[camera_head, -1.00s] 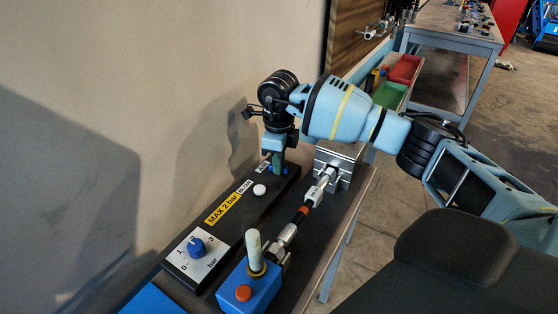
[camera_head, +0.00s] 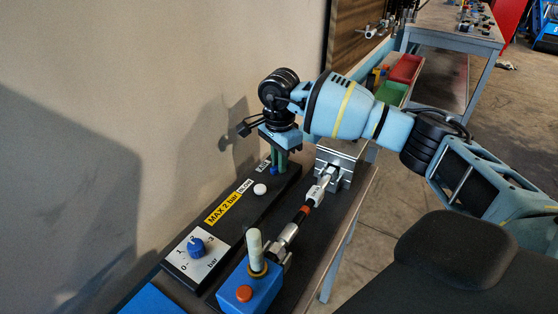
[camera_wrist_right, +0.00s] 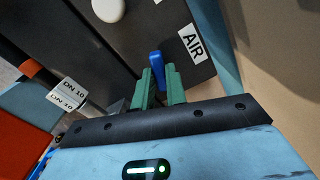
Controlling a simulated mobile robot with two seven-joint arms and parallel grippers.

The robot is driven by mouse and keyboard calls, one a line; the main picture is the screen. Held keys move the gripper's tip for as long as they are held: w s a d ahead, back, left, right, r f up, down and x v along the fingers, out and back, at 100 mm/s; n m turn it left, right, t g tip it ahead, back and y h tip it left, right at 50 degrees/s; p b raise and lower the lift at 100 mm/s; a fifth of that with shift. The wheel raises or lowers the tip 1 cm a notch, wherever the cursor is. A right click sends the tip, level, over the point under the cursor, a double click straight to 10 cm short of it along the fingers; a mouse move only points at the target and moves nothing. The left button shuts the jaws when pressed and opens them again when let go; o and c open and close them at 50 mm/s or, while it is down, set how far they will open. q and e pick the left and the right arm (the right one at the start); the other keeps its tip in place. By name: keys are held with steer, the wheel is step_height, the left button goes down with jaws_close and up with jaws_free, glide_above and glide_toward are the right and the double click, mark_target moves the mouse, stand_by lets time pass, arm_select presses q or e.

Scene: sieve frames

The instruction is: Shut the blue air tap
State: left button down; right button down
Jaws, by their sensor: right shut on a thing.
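The blue air tap (camera_head: 274,171) is at the far end of the black panel (camera_head: 262,205), beside the small AIR label (camera_head: 264,165). My right gripper (camera_head: 279,161) points down over it, its green fingers shut on the tap's lever. In the right wrist view, the blue lever (camera_wrist_right: 156,64) sticks out between the two green fingertips (camera_wrist_right: 158,80), with the AIR label (camera_wrist_right: 192,43) beside it. The fingers and gripper body hide the rest of the tap. My left gripper is not in view.
A white button (camera_head: 260,189), a yellow MAX 2 bar label (camera_head: 223,207) and a blue dial (camera_head: 196,247) sit along the panel. A blue box (camera_head: 250,290) with an orange button stands in front. A metal block (camera_head: 340,163) stands close right of the gripper; the wall is close behind.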

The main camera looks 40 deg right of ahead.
steer(key=shift+n, duration=2.2)
steer(key=c, duration=1.4)
jaws_free()
steer(key=shift+c, duration=0.2)
steer(key=shift+r, duration=0.1)
steer(key=shift+r+b, duration=0.35)
steer(key=shift+r, duration=3.45)
